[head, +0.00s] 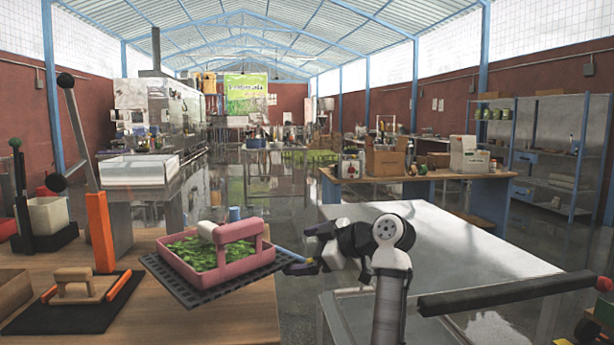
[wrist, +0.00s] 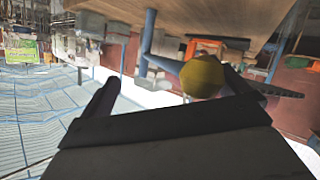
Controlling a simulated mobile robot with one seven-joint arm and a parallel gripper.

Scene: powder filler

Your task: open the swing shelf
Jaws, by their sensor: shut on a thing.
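The swing shelf (head: 262,268) is a dark slatted plate at the right edge of the wooden table. It carries a pink basket (head: 205,279) of green leaves with a pink handle. A yellow knob (wrist: 202,77) shows large in the wrist view, against one finger of my gripper (wrist: 168,88). In the head view my gripper (head: 299,262) is at the right corner of the shelf, shut on the knob. The fingers partly hide the knob there, and the exact grip is unclear.
The wooden table (head: 150,322) at left holds a black press board (head: 60,317) with an orange-and-black lever (head: 92,190). A pale table (head: 455,250) lies under my arm on the right. A dark gap of floor separates the two tables.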

